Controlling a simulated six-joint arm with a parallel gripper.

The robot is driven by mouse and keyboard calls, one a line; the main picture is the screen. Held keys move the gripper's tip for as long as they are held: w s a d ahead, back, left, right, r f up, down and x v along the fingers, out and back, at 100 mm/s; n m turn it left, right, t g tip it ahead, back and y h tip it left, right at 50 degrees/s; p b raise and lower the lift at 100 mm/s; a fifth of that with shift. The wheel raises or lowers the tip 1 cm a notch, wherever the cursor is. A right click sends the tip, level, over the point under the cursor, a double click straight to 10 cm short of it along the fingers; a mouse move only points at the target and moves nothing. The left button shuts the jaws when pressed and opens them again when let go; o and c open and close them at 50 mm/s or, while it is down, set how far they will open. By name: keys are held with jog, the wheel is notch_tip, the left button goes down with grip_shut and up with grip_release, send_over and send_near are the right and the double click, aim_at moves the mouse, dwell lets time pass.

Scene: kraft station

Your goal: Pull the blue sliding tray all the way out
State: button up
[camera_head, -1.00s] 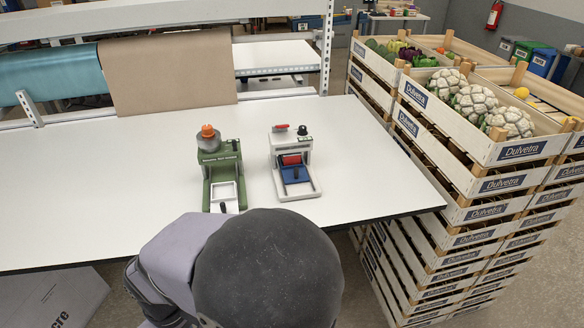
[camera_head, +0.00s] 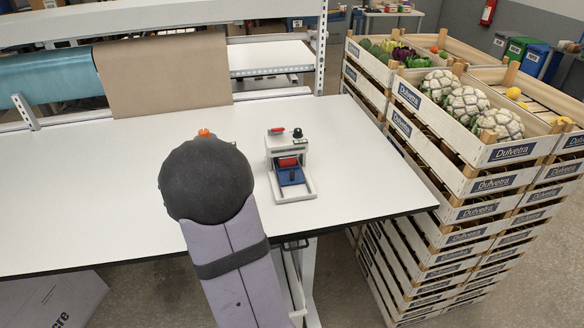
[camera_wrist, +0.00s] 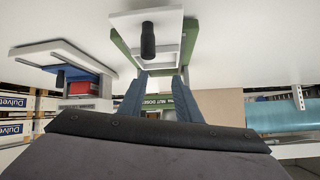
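The blue sliding tray (camera_head: 290,177) sits in the front of a small white-and-grey device (camera_head: 277,146) on the white table. It has a dark upright handle, and a red block sits behind it. In the wrist view, the blue tray (camera_wrist: 72,68) is at the upper left, off to the side of my gripper. My gripper (camera_wrist: 158,92) has its two blue-grey fingers spread apart with nothing seen between them. It points at the neighbouring green device (camera_wrist: 166,62), with its white tray and black knob ahead. In the head view my arm hides the fingers.
The green device is mostly hidden behind my arm in the head view; only its orange knob (camera_head: 204,132) shows. Stacked crates (camera_head: 470,190) stand beyond the table's right edge. Brown paper (camera_head: 165,80) hangs at the back. The table (camera_head: 365,170) is clear right of the white device.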

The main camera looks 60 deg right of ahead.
aim_at(291, 171)
jog(key=s+d+m+g+h, duration=0.1)
jog(key=d, duration=0.2)
jog(key=s+d+m+g+h, duration=0.1)
jog(key=s+d, duration=0.1)
jog(key=d, duration=0.1)
jog(key=s+d+m+g+h+b, duration=0.1)
jog(key=s+d, duration=0.1)
jog(key=d, duration=0.1)
jog(key=shift+s+r, duration=0.1)
jog(key=shift+s, duration=0.15)
jog(key=s+d+m+g, duration=0.1)
jog(key=s, duration=0.1)
jog(key=s+d+m+g+h, duration=0.1)
jog(key=s+d, duration=0.1)
jog(key=s+d+g+h, duration=0.1)
jog(key=s+g, duration=0.1)
jog(key=s, duration=0.1)
jog(key=shift+d+r+m+b, duration=0.2)
jog(key=shift+m+b, duration=0.2)
jog(key=shift+p+x, duration=0.85)
jog(key=shift+x, duration=2.8)
jog(key=shift+w+r, duration=0.1)
jog(key=shift+w, duration=0.05)
grip_shut()
